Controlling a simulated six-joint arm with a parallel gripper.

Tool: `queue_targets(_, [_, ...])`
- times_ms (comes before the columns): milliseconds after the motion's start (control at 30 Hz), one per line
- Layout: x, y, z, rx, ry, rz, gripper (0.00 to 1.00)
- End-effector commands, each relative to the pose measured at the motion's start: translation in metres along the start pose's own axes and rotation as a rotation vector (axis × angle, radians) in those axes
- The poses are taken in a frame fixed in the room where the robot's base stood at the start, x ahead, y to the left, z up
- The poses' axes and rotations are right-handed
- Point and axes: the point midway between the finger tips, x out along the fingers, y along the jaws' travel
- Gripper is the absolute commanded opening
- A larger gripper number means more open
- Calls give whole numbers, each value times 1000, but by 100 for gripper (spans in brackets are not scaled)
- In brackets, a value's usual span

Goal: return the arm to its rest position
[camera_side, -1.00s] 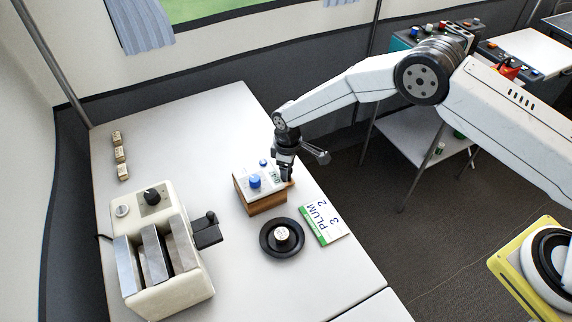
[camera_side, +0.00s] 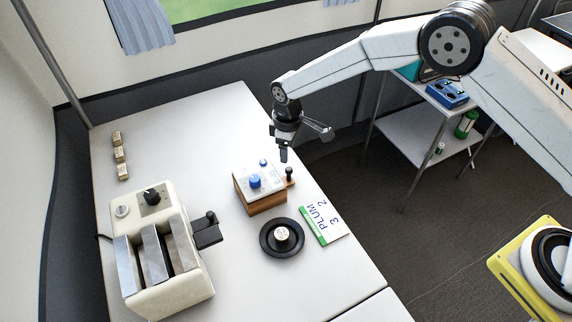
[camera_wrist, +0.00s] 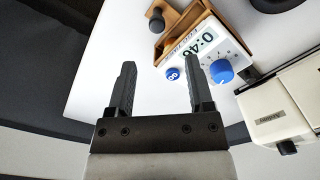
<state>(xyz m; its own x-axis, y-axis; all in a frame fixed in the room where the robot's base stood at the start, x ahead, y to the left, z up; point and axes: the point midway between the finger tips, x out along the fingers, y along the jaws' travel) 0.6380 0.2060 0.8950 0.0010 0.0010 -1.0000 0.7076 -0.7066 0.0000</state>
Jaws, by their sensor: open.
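My gripper (camera_side: 283,152) hangs over the far right part of the table, above and just behind the wooden box with the timer panel (camera_side: 262,203). In the wrist view my gripper (camera_wrist: 160,88) has its two dark fingers apart with nothing between them. The box's panel (camera_wrist: 205,45) shows there with a display reading 0:46, a blue knob and a blue button. A small black-knobbed lever (camera_side: 290,174) stands at the box's right side, apart from the fingers.
A cream toaster (camera_side: 160,255) with a black lever stands at the front left. A black round dish (camera_side: 266,250) holds a small pale piece. A PLUM card (camera_side: 324,225) lies to its right. Several small blocks (camera_side: 120,155) line the left edge. The table's back is clear.

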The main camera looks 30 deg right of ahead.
Motion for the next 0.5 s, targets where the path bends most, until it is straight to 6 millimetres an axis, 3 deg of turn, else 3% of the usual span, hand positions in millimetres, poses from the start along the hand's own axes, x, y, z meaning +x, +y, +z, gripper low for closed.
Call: queue_targets(500, [-6, 3, 5, 17, 4, 2, 67])
